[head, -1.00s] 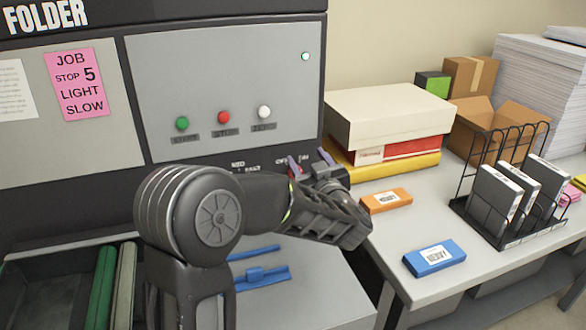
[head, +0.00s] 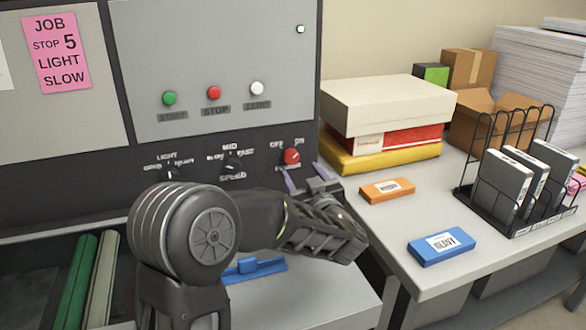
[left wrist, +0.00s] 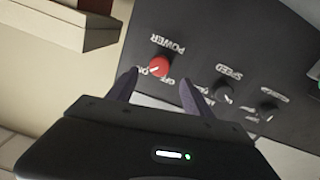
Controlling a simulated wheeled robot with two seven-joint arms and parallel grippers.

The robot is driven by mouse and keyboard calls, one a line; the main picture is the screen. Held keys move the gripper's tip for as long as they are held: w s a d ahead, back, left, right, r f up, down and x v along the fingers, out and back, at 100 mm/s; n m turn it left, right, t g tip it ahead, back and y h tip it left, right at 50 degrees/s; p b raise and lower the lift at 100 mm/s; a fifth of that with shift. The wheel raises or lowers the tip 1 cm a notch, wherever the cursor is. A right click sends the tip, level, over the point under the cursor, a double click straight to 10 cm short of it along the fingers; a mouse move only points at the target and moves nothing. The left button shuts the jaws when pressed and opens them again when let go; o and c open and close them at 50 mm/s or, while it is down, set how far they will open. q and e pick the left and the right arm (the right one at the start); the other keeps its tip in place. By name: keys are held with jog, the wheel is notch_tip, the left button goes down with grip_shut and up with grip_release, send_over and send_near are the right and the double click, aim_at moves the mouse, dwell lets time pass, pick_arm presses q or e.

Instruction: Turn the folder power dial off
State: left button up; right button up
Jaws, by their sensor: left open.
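The red folder power dial (head: 291,156) sits at the right end of the black control strip, under the OFF and ON labels. It also shows in the left wrist view (left wrist: 159,66), where its white mark seems to point toward ON. My left gripper (head: 305,176) is open and empty, just below the dial in the head view. In the left wrist view its two fingers (left wrist: 158,80) stand apart on either side of the dial's line, with the dial beyond them; I see no contact. My right gripper is not in view.
Black speed dial (head: 232,165) and another black dial (head: 173,173) lie left of it. Green (head: 169,98), red (head: 214,93) and white (head: 257,88) buttons are above. A small lamp (head: 301,29) looks lit. The table (head: 385,225) at right holds boxes and a blue block (head: 441,247).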

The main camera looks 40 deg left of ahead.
aim_at(292, 158)
pick_arm(q)
jog(key=shift+r, duration=0.1)
jog(key=p+x, duration=0.1)
jog(key=x, duration=0.7)
jog(key=shift+p, duration=0.3)
jog(key=shift+d, duration=0.1)
jog(key=shift+c, duration=0.3)
grip_shut()
